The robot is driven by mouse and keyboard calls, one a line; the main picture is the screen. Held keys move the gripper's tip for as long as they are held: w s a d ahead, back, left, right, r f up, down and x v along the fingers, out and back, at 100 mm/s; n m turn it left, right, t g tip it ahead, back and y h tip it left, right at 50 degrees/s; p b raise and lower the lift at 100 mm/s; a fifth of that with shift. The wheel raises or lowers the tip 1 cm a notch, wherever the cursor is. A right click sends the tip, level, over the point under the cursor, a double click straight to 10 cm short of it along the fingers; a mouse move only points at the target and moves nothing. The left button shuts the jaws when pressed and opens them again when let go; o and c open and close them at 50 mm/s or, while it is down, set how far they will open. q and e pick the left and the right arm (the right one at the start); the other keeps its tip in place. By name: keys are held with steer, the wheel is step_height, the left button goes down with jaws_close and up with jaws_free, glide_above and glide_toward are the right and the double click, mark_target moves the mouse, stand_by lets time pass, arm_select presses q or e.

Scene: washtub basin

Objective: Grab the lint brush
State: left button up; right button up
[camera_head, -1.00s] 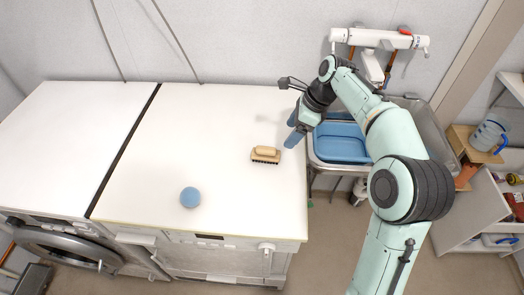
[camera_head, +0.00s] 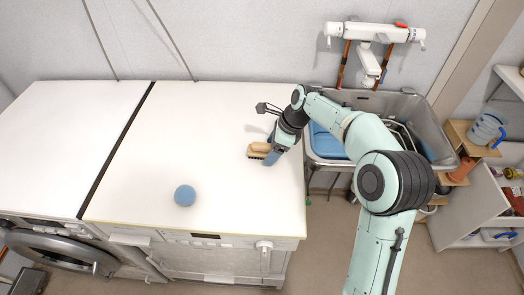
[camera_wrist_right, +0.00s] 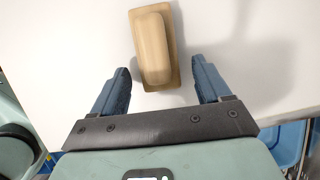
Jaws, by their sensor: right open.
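The lint brush (camera_head: 258,150) has a light wooden back and dark bristles underneath. It lies bristles down on the white counter top, near its right edge. In the right wrist view the brush (camera_wrist_right: 153,45) shows its wooden back, with its near end just at the line of my fingertips. My right gripper (camera_head: 272,157) is at the brush's right side, low over the counter. In the wrist view my right gripper (camera_wrist_right: 160,82) is open, with one blue finger on each side of the brush's near end and a gap on both sides. My left gripper does not show.
A blue ball (camera_head: 185,195) lies on the counter (camera_head: 130,180) to the front left. A metal sink with a blue basin (camera_head: 328,143) stands right of the counter, under a white tap (camera_head: 370,33).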

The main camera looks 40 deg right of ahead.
steer(key=c, duration=1.2)
steer(key=shift+r, duration=0.15)
